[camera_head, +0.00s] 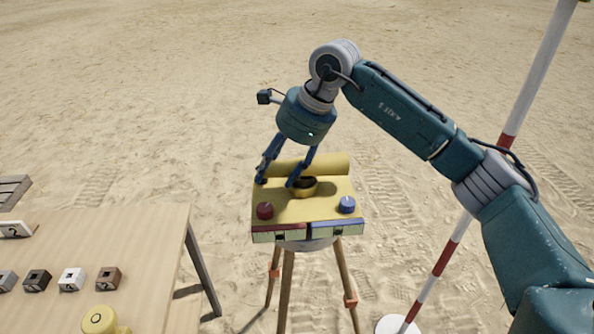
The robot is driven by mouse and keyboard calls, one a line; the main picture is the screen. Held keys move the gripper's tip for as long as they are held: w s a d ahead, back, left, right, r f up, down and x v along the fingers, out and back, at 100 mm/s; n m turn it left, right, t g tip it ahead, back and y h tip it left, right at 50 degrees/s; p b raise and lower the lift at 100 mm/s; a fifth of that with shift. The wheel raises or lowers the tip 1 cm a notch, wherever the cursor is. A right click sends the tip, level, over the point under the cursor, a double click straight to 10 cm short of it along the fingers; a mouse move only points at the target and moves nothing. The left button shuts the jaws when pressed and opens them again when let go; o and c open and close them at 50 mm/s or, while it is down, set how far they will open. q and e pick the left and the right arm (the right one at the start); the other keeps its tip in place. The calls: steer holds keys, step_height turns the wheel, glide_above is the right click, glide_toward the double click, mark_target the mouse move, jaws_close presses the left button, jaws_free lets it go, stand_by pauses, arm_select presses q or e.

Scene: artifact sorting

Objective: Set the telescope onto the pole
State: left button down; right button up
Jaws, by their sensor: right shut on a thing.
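A yellow piece with a dark round opening (304,188), which looks like the telescope, is at the top of a yellow box. My right gripper (278,182) reaches down from above and is shut on it; the exact contact is hard to see. I cannot tell whether the piece touches the box or is lifted off it. A red and white pole (445,258) stands to the right, partly hidden behind my right arm. Its upper end runs to the top edge of the view. My left gripper is not in view.
The yellow box (308,210) with a red knob (265,211) and a blue knob (347,205) sits on a wooden tripod (286,290). A yellow cylinder (325,164) lies along its back. A wooden table (150,245) at left holds several small blocks and a yellow object (100,320). Open sand surrounds them.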

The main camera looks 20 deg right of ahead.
steer(key=shift+w+r, duration=0.1)
steer(key=shift+w, duration=0.05)
stand_by(0.3)
steer(key=o, duration=1.7)
steer(key=shift+d+r, duration=0.2)
steer(key=shift+r, duration=0.25)
steer(key=v, duration=1.1)
steer(key=shift+s, duration=0.25)
